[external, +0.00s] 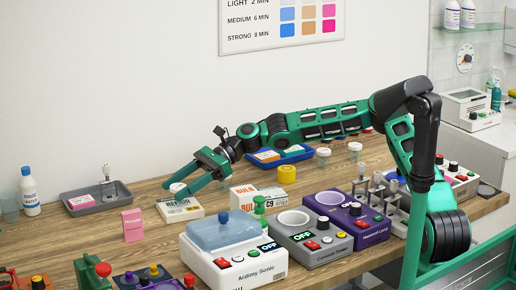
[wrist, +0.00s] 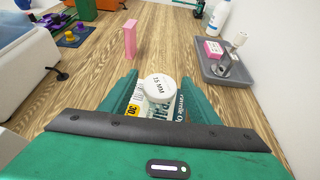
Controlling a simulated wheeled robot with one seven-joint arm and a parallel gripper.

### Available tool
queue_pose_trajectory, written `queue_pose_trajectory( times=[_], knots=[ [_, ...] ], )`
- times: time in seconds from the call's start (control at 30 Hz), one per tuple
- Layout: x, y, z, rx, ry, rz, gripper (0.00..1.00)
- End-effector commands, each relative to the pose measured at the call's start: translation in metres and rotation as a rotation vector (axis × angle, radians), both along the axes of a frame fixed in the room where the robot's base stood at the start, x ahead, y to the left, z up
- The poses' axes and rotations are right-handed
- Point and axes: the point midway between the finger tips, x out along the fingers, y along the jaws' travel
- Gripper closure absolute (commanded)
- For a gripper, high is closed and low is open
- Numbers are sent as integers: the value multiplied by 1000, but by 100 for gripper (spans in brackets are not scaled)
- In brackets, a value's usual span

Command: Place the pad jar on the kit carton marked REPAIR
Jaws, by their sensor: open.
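The pad jar, with a round white lid marked 15 MM (wrist: 158,87), is between the fingers of my gripper (wrist: 157,80) in the wrist view. My gripper is open, with one finger on each side of the jar. In the external view my gripper (external: 173,189) reaches down over the white kit carton marked REPAIR (external: 180,211), and the jar's white lid (external: 177,187) shows by the fingers. Printed white surfaces show below the lid in the wrist view. The jar's lower part is mostly hidden, so I cannot tell for sure whether it rests on the carton.
A pink box (external: 132,224) stands left of the carton. A grey tray (external: 75,207) lies farther left, near a white bottle (external: 30,190). A BULB carton (external: 256,196) and a white device with a blue lid (external: 232,262) are to the right. Bare wood lies around the pink box.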

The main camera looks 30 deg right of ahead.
Motion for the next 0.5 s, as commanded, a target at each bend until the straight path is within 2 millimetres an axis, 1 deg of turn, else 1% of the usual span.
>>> queue_pose_trajectory(
  times=[0.03,0.2,0.4,0.5],
  knots=[
    [1,-12,4,-1,-2,-5,44],
    [1,-42,17,0,-2,-4,44],
    [0,-65,27,0,-1,-2,44],
    [0,-71,29,0,0,-1,44]
  ],
)
